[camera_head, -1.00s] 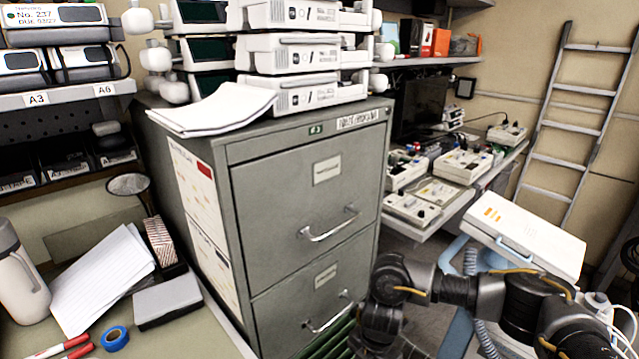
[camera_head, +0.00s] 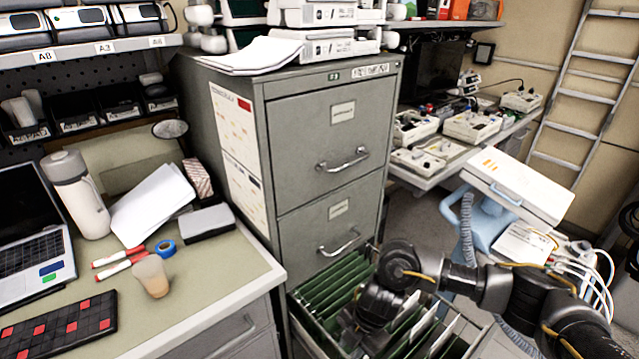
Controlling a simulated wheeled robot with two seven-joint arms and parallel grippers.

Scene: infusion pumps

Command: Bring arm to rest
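My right arm comes in from the lower right and bends down over the open bottom drawer (camera_head: 345,285) of the grey filing cabinet (camera_head: 300,130). The dark end of that arm, with my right gripper (camera_head: 366,314), is over or among the green hanging folders (camera_head: 328,290). Its fingers are not clear, so I cannot tell if it is open or shut or touches a folder. My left gripper is not in view.
A desk at left holds a laptop (camera_head: 30,235), a bottle (camera_head: 75,195), papers (camera_head: 152,203) and a cup (camera_head: 151,275). White pumps (camera_head: 330,45) are stacked on the cabinet. A white case (camera_head: 515,187) stands beyond my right arm. A ladder (camera_head: 585,95) leans at the back right.

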